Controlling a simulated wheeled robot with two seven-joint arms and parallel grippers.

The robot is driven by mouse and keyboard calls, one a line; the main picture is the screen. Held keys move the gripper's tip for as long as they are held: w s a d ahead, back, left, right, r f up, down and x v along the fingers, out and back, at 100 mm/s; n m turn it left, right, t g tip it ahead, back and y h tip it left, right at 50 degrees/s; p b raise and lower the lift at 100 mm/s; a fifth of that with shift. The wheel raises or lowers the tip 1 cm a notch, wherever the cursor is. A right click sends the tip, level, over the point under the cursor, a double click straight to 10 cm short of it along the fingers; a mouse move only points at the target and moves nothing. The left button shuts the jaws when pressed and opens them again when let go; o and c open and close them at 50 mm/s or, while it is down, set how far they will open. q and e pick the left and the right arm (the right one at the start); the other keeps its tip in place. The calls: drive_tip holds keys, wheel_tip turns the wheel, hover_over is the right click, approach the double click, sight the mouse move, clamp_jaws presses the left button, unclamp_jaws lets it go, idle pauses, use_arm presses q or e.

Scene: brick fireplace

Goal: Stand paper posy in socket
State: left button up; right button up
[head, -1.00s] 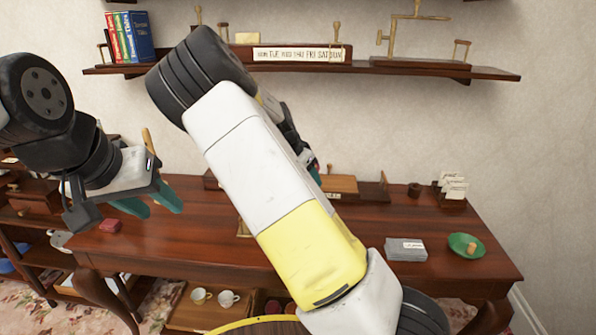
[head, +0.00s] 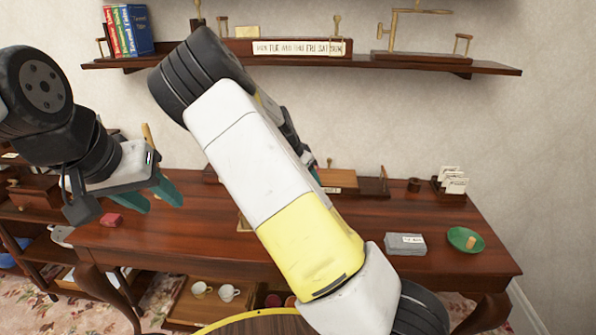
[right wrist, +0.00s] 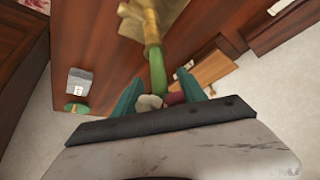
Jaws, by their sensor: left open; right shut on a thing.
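In the right wrist view, my right gripper (right wrist: 165,93) is shut on the posy, whose green stem (right wrist: 158,76) points away from the palm. Its pale and dark red blossoms (right wrist: 150,102) sit between the teal fingers, close to the palm. A brass socket (right wrist: 151,27) with a flat, pale gold part beside it lines up with the stem's far end; I cannot tell whether the stem is inside it. In the head view my right arm hides the posy and most of that gripper. My left gripper (head: 156,200) is open and empty over the desk's left part.
The dark red desk (head: 150,240) carries a red block (head: 111,220), a grey box (head: 405,244), a green dish (head: 465,239) and a card holder (head: 449,187). A wall shelf (head: 420,66) with books and brass fittings hangs above.

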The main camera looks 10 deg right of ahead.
drive_tip(key=shift+f, duration=0.45)
drive_tip(key=o, duration=1.4)
drive_tip(key=v, duration=0.7)
drive_tip(key=shift+s+a+r, duration=0.1)
drive_tip(key=shift+a+r, duration=0.15)
drive_tip(key=shift+r, duration=0.05)
